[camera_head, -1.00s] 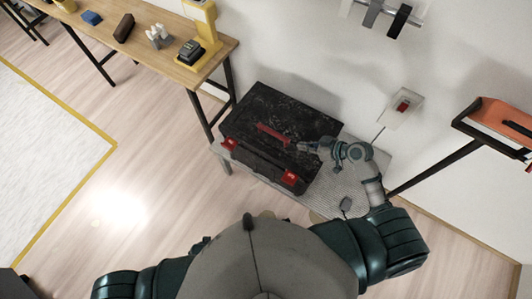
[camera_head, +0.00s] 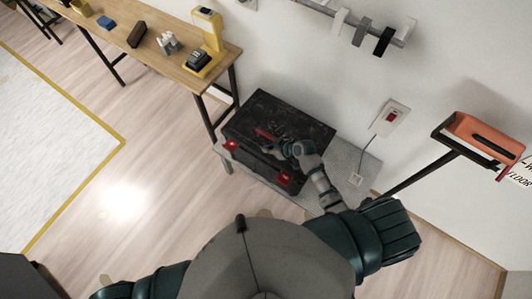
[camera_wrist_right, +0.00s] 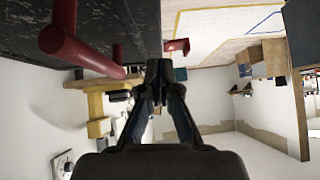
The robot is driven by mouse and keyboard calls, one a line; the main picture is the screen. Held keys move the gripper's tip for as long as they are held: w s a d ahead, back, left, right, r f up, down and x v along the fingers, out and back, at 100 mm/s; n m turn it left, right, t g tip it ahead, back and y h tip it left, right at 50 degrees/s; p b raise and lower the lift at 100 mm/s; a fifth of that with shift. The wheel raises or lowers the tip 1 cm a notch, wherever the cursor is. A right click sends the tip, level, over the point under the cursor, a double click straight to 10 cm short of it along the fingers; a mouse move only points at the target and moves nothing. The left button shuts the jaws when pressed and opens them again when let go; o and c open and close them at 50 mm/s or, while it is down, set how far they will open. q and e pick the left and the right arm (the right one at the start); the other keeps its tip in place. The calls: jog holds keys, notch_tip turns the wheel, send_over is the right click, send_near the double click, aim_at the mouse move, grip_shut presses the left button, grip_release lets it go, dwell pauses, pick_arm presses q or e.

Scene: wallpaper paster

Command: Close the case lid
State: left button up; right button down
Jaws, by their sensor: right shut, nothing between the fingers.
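The black case (camera_head: 285,112) sits on a low grey stand against the wall. Its dark lid lies over the body; I cannot tell whether it is fully seated. A red handle (camera_head: 267,134) is on the lid, with red latches (camera_head: 284,179) at the front side. My right gripper (camera_head: 268,149) is over the front part of the lid, close to the handle. In the right wrist view its fingers (camera_wrist_right: 160,70) are shut and empty, with the lid (camera_wrist_right: 115,22) and the red handle (camera_wrist_right: 75,46) close by. My left gripper is out of view.
A wooden table (camera_head: 187,68) with a yellow device (camera_head: 208,42) and small items stands behind left.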

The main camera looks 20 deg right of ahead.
aim_at(261, 153)
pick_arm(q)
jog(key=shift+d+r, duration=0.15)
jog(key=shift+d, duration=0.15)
pick_arm(e)
jog(key=shift+f, duration=2.25)
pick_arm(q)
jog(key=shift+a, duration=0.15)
pick_arm(e)
jog(key=shift+a, duration=0.15)
